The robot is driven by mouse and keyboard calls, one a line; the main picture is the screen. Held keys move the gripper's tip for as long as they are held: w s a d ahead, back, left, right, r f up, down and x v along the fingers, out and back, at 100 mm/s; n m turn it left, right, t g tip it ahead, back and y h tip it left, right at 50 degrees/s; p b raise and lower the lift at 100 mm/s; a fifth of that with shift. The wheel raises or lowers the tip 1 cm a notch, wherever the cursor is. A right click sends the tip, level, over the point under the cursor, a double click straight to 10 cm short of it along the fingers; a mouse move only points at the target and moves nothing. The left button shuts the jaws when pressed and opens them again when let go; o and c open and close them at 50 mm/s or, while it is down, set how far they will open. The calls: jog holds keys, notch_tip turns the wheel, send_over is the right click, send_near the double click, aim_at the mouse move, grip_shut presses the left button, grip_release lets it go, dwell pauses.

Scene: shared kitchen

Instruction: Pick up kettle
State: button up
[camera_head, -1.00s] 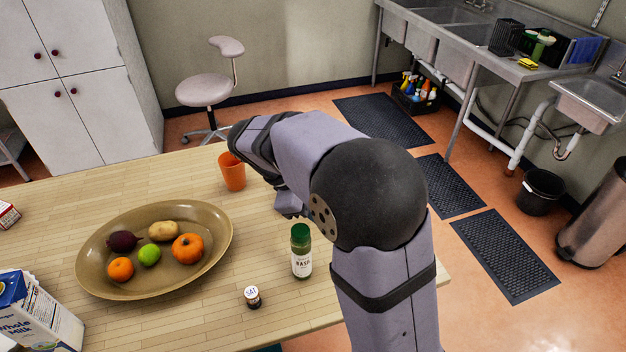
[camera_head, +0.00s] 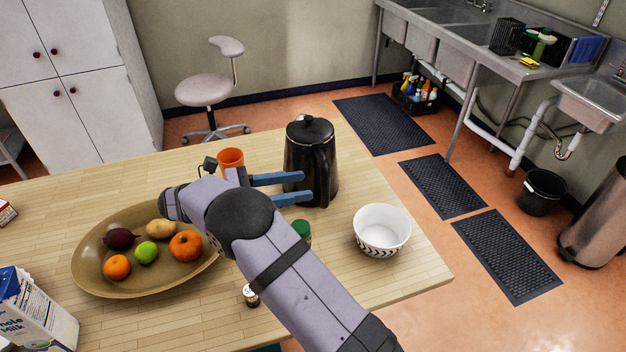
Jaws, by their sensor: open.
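The kettle (camera_head: 312,150) is dark brown-black and stands upright near the far edge of the wooden table. Its handle is on the side facing the camera. My gripper (camera_head: 304,187) is open, with two blue fingers pointing right at the kettle's lower left side. The fingertips overlap the kettle's outline in the picture; I cannot tell whether they touch it. Nothing shows between the fingers except, at their tips, the kettle's side and handle area.
An orange cup (camera_head: 230,158) stands just behind my gripper. A white bowl (camera_head: 382,232) is right of my arm. A green-capped bottle (camera_head: 302,229) is partly hidden by my arm. A brown platter (camera_head: 95,275) of produce, a small jar (camera_head: 251,296) and a milk carton (camera_head: 38,310) are left.

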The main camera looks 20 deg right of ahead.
jog(key=d+h+p, duration=0.1)
jog(key=d+p, duration=0.1)
jog(key=d, duration=0.9)
jog(key=shift+w+d+f+g, duration=0.2)
jog(key=shift+f+g, duration=0.1)
jog(key=shift+f, duration=0.1)
grip_shut()
jog(key=shift+p, duration=0.3)
dwell(1.0)
jog(key=shift+w+r, duration=0.1)
jog(key=shift+r, duration=0.05)
